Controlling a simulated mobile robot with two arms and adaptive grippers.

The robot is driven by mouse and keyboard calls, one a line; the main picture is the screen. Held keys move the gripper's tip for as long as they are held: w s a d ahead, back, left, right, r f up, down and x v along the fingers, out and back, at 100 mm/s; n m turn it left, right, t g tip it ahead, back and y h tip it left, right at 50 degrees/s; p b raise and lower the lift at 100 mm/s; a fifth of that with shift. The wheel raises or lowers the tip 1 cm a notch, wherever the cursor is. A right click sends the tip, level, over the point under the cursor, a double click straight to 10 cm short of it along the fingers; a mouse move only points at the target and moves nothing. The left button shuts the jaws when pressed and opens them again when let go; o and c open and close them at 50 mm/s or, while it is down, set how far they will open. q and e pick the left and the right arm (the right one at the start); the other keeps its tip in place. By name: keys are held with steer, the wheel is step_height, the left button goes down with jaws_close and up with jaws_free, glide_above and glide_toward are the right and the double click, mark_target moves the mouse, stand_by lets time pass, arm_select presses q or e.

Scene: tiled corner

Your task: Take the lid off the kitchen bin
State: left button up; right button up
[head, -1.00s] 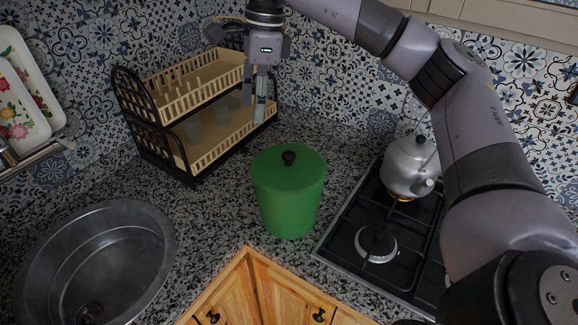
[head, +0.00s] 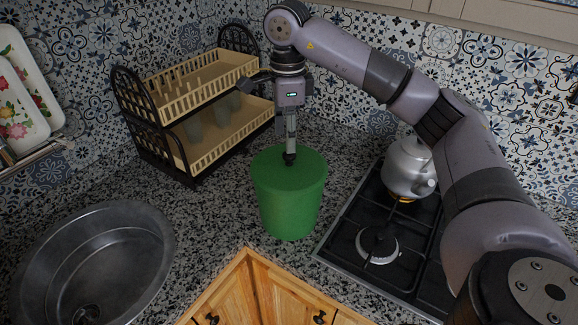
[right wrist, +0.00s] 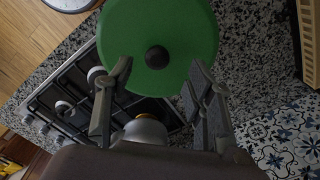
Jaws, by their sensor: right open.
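The green kitchen bin (head: 287,205) stands upright on the speckled counter. Its green lid (head: 267,171) is on top, with a black knob (head: 289,158) in the middle. My right gripper (head: 290,146) points down just above the knob. In the right wrist view, the lid (right wrist: 185,25) and knob (right wrist: 157,57) lie ahead of my right gripper (right wrist: 157,72), the knob between the lines of the two spread fingers. The fingers are open and hold nothing. Whether they touch the knob cannot be told. My left gripper is not in view.
A two-tier dish rack (head: 222,142) stands close behind and left of the bin. A gas hob (head: 350,225) with a kettle (head: 408,168) is to the right. A round sink (head: 150,235) is at the left. Bare counter lies between sink and bin.

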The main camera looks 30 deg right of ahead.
mark_target(289, 162)
steer(key=f, duration=0.1)
steer(key=f+p, duration=0.2)
steer(key=f, duration=0.1)
steer(key=shift+s, duration=0.25)
steer(key=shift+f+p, duration=0.3)
steer(key=shift+f, duration=0.35)
steer(key=shift+c, duration=0.6)
jaws_close()
